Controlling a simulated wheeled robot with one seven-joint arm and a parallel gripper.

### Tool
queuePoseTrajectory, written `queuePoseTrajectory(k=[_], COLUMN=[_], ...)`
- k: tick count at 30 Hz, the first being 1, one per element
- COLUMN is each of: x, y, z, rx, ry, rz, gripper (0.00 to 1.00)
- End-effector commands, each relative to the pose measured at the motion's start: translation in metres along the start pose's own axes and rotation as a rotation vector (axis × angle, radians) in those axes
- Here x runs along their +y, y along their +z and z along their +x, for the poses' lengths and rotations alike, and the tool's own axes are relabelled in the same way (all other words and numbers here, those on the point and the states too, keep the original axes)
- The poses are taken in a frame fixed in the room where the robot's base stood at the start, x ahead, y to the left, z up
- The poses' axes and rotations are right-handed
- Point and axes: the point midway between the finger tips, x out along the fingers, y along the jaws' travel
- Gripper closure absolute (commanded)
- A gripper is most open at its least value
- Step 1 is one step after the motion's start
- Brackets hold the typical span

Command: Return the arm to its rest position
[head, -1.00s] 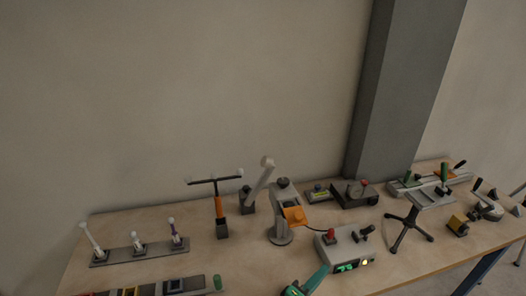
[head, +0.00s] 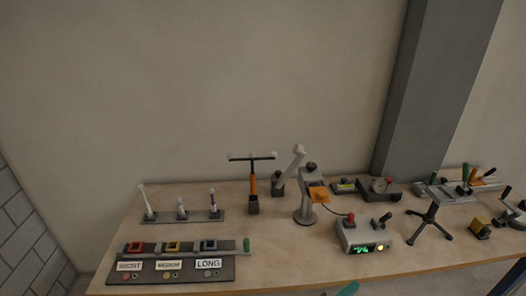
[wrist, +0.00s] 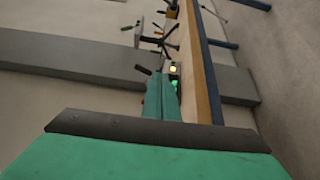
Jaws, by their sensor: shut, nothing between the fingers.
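My gripper shows in the wrist view (wrist: 162,97) as two teal fingers pressed together, shut and empty. In the head view only a small teal tip of my gripper (head: 348,289) shows at the bottom edge, in front of the table's front edge; the rest of my arm is out of that view. In the wrist view the fingertips lie in line with the grey control box (wrist: 175,72) with its lit yellow and green lights, apparently apart from it.
A grey pillar (head: 430,90) stands behind.

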Motion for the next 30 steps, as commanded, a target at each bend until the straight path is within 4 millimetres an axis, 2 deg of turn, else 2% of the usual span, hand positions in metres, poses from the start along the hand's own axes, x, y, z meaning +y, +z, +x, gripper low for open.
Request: queuePoseTrajectory(k=[2,8,17,20,23,27,30], x=[0.0,-0.023,-0.062,-0.078,-0.097,-0.119,-0.127], y=[0.0,-0.003,-0.005,-0.005,-0.003,0.007,0.015], z=[0.0,-0.019,-0.059,-0.08,-0.11,-0.16,-0.196], rx=[0.0,0.073,0.203,0.259,0.331,0.432,0.493], ry=[0.0,-0.041,-0.129,-0.172,-0.233,-0.337,-0.412], rz=[0.0,0.035,0.117,0.161,0.224,0.346,0.444], gripper=[1.0,1.0,1.0,1.0,1.0,1.0,1.0])
